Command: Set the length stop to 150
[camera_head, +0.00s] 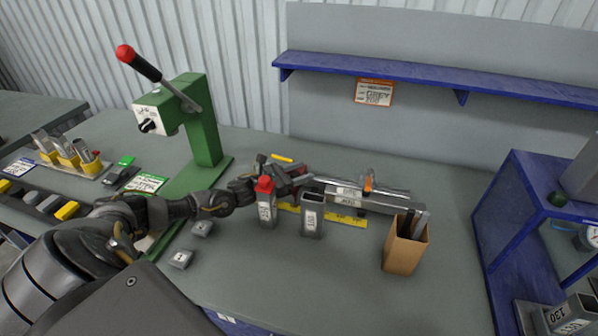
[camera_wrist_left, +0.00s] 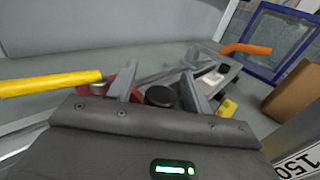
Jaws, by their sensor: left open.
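The length stop's grey metal rail (camera_head: 390,205) lies on the table with a yellow scale strip (camera_head: 345,218) along its front. An orange lever (camera_head: 368,183) stands up on it; it also shows in the left wrist view (camera_wrist_left: 245,50). My left gripper (camera_head: 292,180) is at the rail's left end, behind two upright metal tubes. In the left wrist view its fingers (camera_wrist_left: 163,84) are apart, with a round black knob (camera_wrist_left: 160,96) showing between them. I cannot tell whether they touch it. The scale reading is too small to read. My right gripper is not in view.
A red-topped tube (camera_head: 267,212) and an open tube (camera_head: 312,218) stand close in front of my left gripper. A cardboard box (camera_head: 404,250) stands front right. A green press (camera_head: 203,125) stands behind left. Blue shelving (camera_head: 510,210) bounds the right; the front middle table is clear.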

